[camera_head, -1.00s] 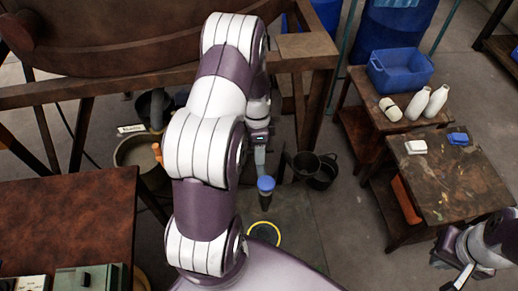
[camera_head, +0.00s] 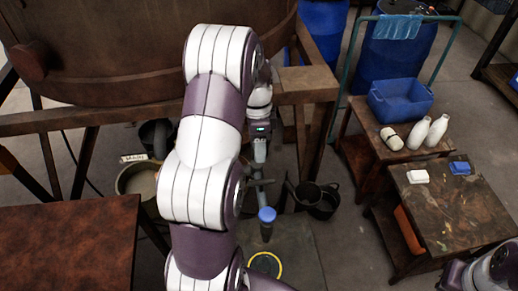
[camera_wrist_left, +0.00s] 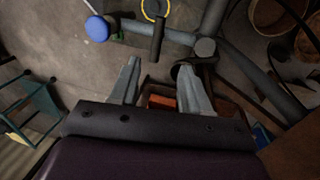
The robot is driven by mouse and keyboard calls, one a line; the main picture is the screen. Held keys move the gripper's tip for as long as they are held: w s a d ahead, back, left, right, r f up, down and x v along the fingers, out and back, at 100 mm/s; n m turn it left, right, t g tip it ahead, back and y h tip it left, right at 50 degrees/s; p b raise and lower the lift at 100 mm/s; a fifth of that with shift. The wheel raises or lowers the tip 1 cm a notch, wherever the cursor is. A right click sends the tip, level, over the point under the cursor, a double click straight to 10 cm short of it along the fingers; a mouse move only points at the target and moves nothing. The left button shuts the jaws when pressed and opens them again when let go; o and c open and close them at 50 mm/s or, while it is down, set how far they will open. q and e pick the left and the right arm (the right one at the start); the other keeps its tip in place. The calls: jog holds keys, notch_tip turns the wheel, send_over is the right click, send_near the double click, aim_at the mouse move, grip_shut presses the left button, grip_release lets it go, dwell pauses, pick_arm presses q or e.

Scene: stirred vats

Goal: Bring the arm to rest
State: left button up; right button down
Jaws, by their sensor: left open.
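My left arm (camera_head: 205,180) reaches up from the bottom of the head view, bent at the elbow. Its gripper (camera_head: 260,152) shows just right of the arm, in front of the wooden frame, partly hidden. In the left wrist view the two grey fingers (camera_wrist_left: 160,68) are apart with nothing between them. A grey pipe with a dark handle lies beyond the fingertips; I cannot tell how far off. My right arm (camera_head: 492,272) shows only at the bottom right corner, its gripper cut off by the frame edge.
A blue-capped post (camera_head: 267,216) and a yellow ring (camera_head: 265,264) are below the left gripper. A wooden frame (camera_head: 305,84) and big vat (camera_head: 150,40) rise behind. Tables with a blue tub (camera_head: 400,100) and white bottles (camera_head: 429,131) stand right.

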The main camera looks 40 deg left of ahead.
dwell(0.3)
pick_arm(q)
jog(key=s+d+r+n+t+y, duration=0.1)
jog(key=s+d+r+n+t, duration=0.1)
jog(key=s+d+n, duration=0.7)
jog(key=s+d+t, duration=0.1)
jog(key=d, duration=0.5)
jog(key=shift+r+y, duration=0.2)
jog(key=shift+y, duration=0.1)
jog(key=shift+s+d, duration=0.15)
